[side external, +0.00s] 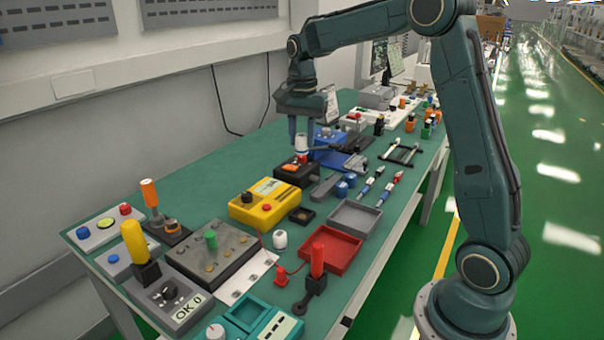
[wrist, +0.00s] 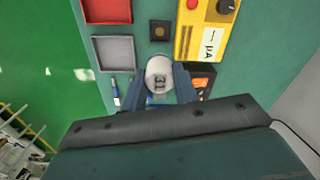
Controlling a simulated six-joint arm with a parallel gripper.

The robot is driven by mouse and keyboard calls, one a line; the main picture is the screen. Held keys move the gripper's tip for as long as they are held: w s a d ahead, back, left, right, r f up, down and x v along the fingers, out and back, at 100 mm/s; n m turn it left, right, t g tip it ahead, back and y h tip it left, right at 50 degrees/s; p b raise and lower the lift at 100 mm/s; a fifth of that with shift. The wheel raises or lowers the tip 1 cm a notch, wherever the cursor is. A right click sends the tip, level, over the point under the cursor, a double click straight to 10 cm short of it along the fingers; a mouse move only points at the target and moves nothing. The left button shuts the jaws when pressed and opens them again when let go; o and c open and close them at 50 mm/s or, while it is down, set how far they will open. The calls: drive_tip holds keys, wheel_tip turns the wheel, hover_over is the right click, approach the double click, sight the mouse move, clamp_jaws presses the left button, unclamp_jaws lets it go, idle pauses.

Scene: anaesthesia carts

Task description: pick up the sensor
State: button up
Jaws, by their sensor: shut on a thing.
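My gripper (side external: 301,137) is above the green bench, with its fingers pointing down. It is shut on a small white cylindrical sensor (side external: 301,143), which appears held over the black box with an orange top. In the wrist view the white round top of the sensor (wrist: 159,72), with dark markings, sits between the two blue fingers of my gripper (wrist: 160,80). The sensor's lower part is hidden in the wrist view. A similar white cylinder (side external: 280,239) stands on the bench in front of the yellow meter.
The yellow meter (side external: 265,205), black box (side external: 297,173) and blue device (side external: 330,139) crowd the bench near my gripper. A grey tray (side external: 353,217) and red tray (side external: 331,250) lie toward the front edge. The bench strip along the wall is mostly clear.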

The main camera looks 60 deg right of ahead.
drive_tip(key=shift+s+r, duration=0.1)
idle(0.6)
drive_tip(key=shift+s+d, duration=0.15)
drive_tip(key=shift+s, duration=0.05)
drive_tip(key=s+d, duration=0.4)
drive_tip(key=s, duration=0.8)
approach(352, 212)
drive_tip(key=a, duration=0.1)
drive_tip(key=s+a, duration=0.1)
drive_tip(key=a, duration=0.1)
drive_tip(key=s+a, duration=0.1)
drive_tip(key=a, duration=0.1)
drive_tip(key=shift+a+f, duration=0.2)
drive_tip(key=shift+f, duration=0.2)
drive_tip(key=shift+s, duration=0.1)
drive_tip(key=shift+f, duration=2.1)
drive_tip(key=shift+f, duration=0.2)
